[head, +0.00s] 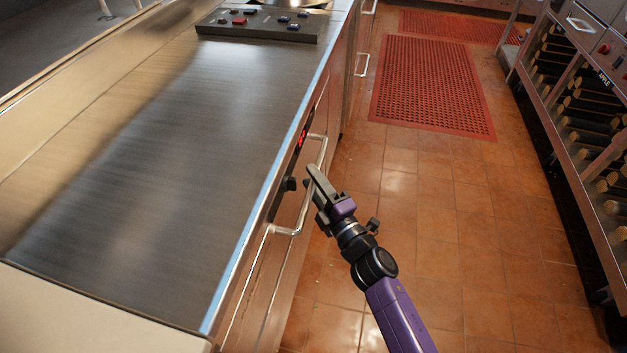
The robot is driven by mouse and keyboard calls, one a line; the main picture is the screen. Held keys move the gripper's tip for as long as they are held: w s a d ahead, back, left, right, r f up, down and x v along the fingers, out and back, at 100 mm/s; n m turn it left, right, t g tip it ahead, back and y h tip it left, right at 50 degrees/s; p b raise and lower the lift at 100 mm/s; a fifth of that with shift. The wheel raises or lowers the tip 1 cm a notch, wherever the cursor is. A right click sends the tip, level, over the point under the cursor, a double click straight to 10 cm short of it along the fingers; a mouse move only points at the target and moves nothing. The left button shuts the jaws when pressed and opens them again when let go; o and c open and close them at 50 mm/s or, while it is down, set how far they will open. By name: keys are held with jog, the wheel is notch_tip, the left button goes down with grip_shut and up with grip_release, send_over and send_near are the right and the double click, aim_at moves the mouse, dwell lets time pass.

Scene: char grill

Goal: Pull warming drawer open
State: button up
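The warming drawer's front (270,262) is on the right side of the steel counter, seen steeply from above. It has a silver bar handle (290,232) standing off the front, a black knob (290,184) and a red lit display (302,140). The drawer looks shut, its front in line with the counter side. My gripper (314,177), on the purple and black arm, is at the handle, close to its middle. Its fingers overlap the bar in this view. I cannot tell whether they touch or grip it, as the finger gap is not clear.
The steel countertop (170,180) holds a control panel (258,24) at its far end. A further handle (362,64) sticks out beyond. The tiled floor (450,250) right of the counter is clear. A red perforated mat (430,85) lies farther back. A rack of logs (585,120) stands right.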

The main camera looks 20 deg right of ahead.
grip_shut()
dwell(1.4)
